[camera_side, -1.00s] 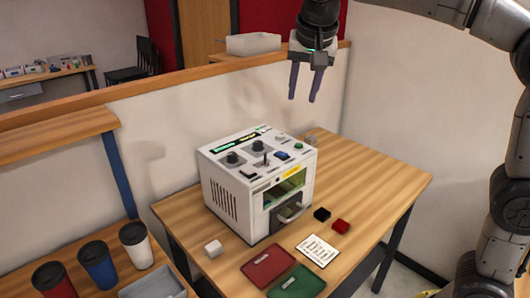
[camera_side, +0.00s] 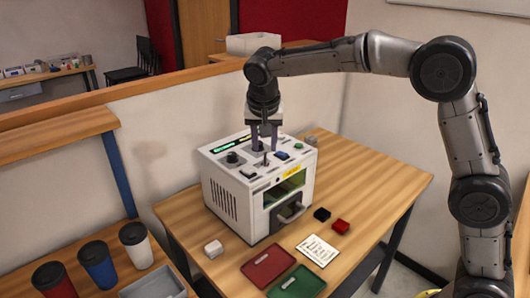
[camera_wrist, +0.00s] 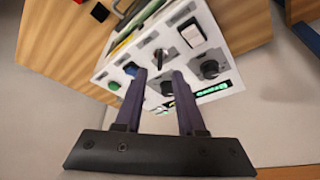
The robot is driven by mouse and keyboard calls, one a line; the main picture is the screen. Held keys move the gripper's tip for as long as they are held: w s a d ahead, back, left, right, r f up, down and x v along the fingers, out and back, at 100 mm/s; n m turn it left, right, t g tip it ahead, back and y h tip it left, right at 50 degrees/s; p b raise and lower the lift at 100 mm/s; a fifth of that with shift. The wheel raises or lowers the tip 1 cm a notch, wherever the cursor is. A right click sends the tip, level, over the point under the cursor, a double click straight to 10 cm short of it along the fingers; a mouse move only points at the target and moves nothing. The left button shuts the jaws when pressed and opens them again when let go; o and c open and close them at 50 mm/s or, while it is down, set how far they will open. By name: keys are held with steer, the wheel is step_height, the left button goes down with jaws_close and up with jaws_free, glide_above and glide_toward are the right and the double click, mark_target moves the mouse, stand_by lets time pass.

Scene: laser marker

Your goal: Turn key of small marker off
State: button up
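The small marker (camera_side: 225,190) is a white box on the wooden table, with its controls on the top panel. My gripper (camera_side: 264,149) points down at the panel's back right part, its fingers apart. In the wrist view my open gripper (camera_wrist: 158,74) has a dark round knob (camera_wrist: 166,88) visible between its fingers; I cannot tell whether they touch it. A dark upright lever or key (camera_wrist: 160,58) stands just beyond the fingertips. Another round knob (camera_wrist: 209,68) is to the right. Which control is the key is not clear.
On the panel are a blue button (camera_side: 282,155), a green button (camera_side: 299,146) and a lit green display (camera_side: 228,145). In front lie a red tray (camera_side: 262,276), a green tray (camera_side: 305,286), a paper card (camera_side: 317,250) and small black and red blocks. Cups stand at left.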

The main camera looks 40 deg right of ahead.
mark_target(265, 155)
steer(key=shift+x, duration=2)
jaws_close()
